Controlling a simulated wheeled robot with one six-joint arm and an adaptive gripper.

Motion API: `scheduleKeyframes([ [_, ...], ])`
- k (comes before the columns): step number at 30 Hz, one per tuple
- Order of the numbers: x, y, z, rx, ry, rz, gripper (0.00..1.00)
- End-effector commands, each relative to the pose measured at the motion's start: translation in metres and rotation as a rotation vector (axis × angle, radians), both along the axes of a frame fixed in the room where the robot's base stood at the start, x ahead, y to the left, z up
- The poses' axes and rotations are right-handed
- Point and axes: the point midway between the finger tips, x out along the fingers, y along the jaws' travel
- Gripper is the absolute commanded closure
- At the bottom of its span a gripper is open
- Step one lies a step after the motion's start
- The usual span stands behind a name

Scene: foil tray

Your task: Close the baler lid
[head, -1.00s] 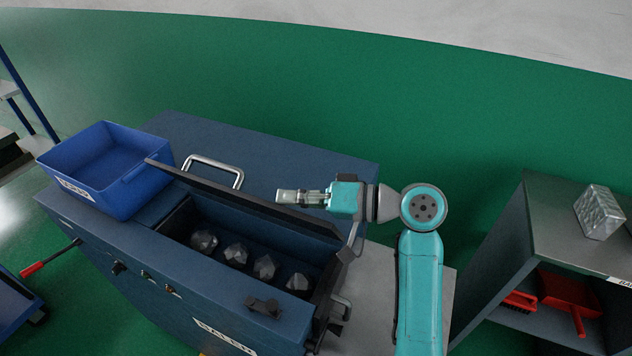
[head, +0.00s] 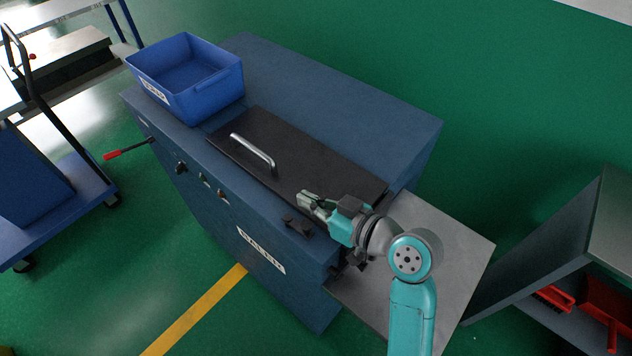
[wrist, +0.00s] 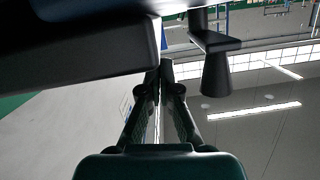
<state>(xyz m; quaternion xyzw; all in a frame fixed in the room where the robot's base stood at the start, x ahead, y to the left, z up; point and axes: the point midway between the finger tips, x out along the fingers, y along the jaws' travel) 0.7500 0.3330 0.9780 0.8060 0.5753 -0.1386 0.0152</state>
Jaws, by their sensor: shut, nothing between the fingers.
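The baler (head: 222,190) is a large dark blue box in the head view. Its black lid (head: 310,160) lies flat over the chamber, with a silver bar handle (head: 255,153) on top. The chamber and the foil lumps inside are hidden under it. My gripper (head: 305,201) is shut and empty at the lid's front edge near the right end, close to a dark latch part (head: 297,223). I cannot tell whether it touches the lid. In the wrist view my gripper's fingers (wrist: 159,75) are together, with dark machine parts close above them.
A blue bin (head: 190,85) stands on the baler's left end. A grey side table (head: 440,250) adjoins the right end. A shelf unit (head: 560,240) with red tools stands further right. A blue cart (head: 50,200) is at the left.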

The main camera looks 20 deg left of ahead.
Motion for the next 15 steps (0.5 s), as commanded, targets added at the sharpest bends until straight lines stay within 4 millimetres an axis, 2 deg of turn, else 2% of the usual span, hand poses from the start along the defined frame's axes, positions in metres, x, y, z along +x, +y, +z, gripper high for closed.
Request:
scheduleKeyframes([
  [6, -0.004, 0.001, -0.019, -0.011, -0.030, 0.000, 1.00],
  [15, -0.005, 0.002, -0.030, -0.011, -0.028, -0.001, 1.00],
])
